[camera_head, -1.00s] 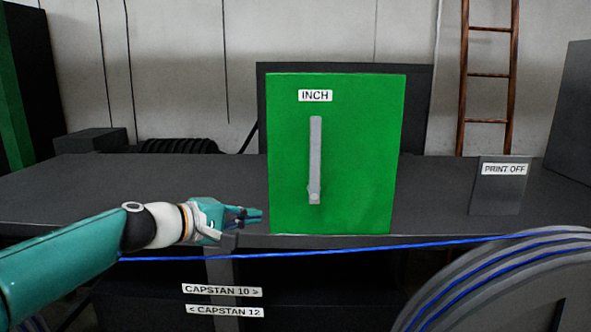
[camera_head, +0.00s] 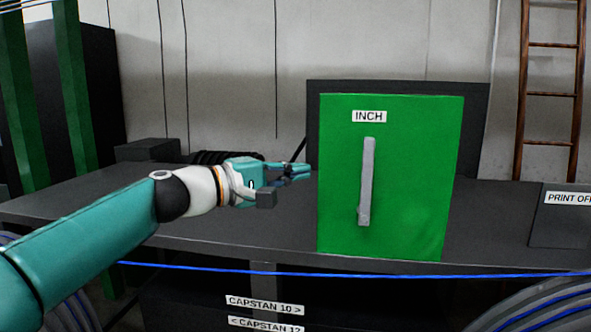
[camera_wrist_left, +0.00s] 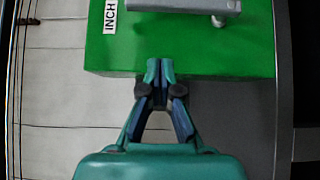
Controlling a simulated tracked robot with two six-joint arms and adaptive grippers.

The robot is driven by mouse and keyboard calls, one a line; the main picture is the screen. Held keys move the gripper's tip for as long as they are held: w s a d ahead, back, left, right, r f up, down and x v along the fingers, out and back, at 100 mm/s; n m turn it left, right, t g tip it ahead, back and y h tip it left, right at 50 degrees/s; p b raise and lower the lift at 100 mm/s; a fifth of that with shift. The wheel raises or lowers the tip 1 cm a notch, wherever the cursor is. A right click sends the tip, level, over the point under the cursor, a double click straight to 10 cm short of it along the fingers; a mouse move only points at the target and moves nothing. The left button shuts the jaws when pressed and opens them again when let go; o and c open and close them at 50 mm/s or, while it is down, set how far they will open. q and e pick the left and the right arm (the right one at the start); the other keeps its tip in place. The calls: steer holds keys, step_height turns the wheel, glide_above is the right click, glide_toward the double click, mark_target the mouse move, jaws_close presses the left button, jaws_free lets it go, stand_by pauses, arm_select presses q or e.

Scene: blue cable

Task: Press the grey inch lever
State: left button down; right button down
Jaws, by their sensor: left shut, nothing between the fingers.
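The grey inch lever (camera_head: 367,182) stands nearly upright on the front of a green panel (camera_head: 412,185), below a white INCH label (camera_head: 369,116). My left gripper (camera_head: 306,171) is shut and empty, just left of the panel's left edge and apart from the lever. In the left wrist view the shut fingertips (camera_wrist_left: 160,65) point at the panel's edge (camera_wrist_left: 200,62). The lever (camera_wrist_left: 185,5) lies beyond them at the top of that view, partly cut off. My right gripper does not show.
A blue cable (camera_head: 340,273) runs across in front of the dark bench (camera_head: 200,215), below the panel. A PRINT OFF box (camera_head: 560,222) stands at the right. CAPSTAN labels (camera_head: 265,305) sit low in front. A ladder (camera_head: 550,94) leans at the back wall.

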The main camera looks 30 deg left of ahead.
mark_target(366, 181)
arm_select(q)
steer(key=p+x, duration=0.2)
steer(key=x, duration=0.5)
steer(key=shift+w+d, duration=0.1)
steer(key=shift+w, duration=0.05)
steer(key=shift+w+d+p, duration=0.15)
steer(key=shift+d, duration=0.45)
steer(key=shift+w+d+p, duration=0.15)
steer(key=shift+d, duration=0.45)
steer(key=shift+w+d+f, duration=0.1)
steer(key=shift+w+d, duration=0.05)
steer(key=shift+d, duration=0.5)
steer(key=shift+a, duration=0.1)
